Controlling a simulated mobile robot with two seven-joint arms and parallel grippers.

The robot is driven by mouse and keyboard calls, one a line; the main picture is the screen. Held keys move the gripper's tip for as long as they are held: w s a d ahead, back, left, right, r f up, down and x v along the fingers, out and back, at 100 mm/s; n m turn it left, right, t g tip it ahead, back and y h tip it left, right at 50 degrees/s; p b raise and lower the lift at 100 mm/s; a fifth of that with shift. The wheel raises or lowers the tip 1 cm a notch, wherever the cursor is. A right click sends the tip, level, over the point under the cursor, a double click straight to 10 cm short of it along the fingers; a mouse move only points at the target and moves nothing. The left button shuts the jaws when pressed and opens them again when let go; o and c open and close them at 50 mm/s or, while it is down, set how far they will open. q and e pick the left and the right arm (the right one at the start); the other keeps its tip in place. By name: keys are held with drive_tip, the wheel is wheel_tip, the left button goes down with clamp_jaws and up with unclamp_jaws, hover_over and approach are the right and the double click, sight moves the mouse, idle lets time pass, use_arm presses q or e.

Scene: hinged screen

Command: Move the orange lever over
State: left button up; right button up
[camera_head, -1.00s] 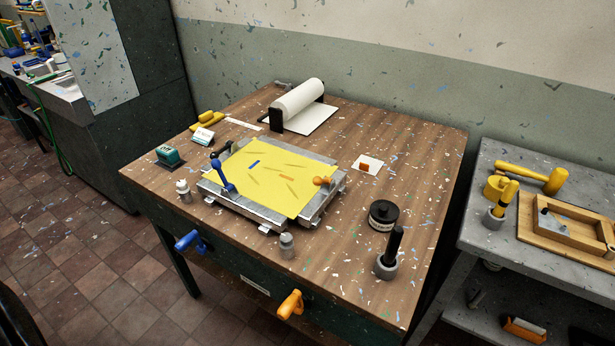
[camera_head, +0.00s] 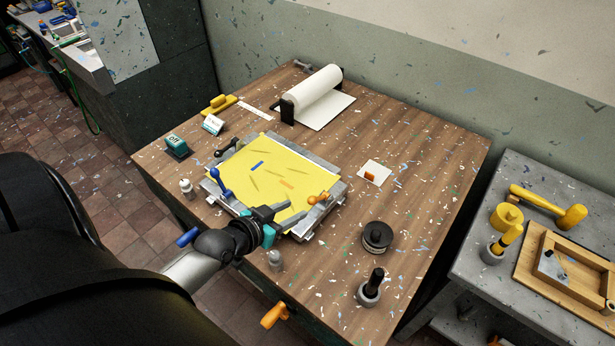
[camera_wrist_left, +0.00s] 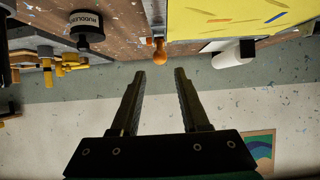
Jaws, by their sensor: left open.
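The orange lever (camera_head: 318,197) is a small knob-ended handle at the right edge of the hinged screen frame (camera_head: 325,212), beside the yellow sheet (camera_head: 270,170). A blue lever (camera_head: 217,180) stands at the frame's left side. My left gripper (camera_head: 292,212) is open and empty over the frame's near part, with its fingers pointing toward the orange lever. In the left wrist view the orange lever (camera_wrist_left: 158,50) shows just past the gap between the open fingertips (camera_wrist_left: 160,76), apart from them. My right gripper is not in view.
A second orange handle (camera_head: 273,315) and a blue one (camera_head: 187,237) stick out from the table front. A paper roll (camera_head: 318,88) is behind. Table right of the frame is mostly clear.

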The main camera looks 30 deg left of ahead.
sight(309, 201)
use_arm(q)
drive_tip(key=b+x, duration=0.2)
drive_tip(key=shift+w+f, duration=0.1)
drive_tip(key=shift+f, duration=0.25)
drive_tip(key=b+x, duration=0.4)
drive_tip(key=x, duration=0.1)
drive_tip(key=shift+w+r, duration=0.1)
drive_tip(key=shift+c, duration=1.3)
drive_tip(key=c, duration=0.4)
drive_tip(key=shift+r+p, duration=0.15)
drive_tip(key=shift+p, duration=0.15)
drive_tip(key=shift+c, duration=0.2)
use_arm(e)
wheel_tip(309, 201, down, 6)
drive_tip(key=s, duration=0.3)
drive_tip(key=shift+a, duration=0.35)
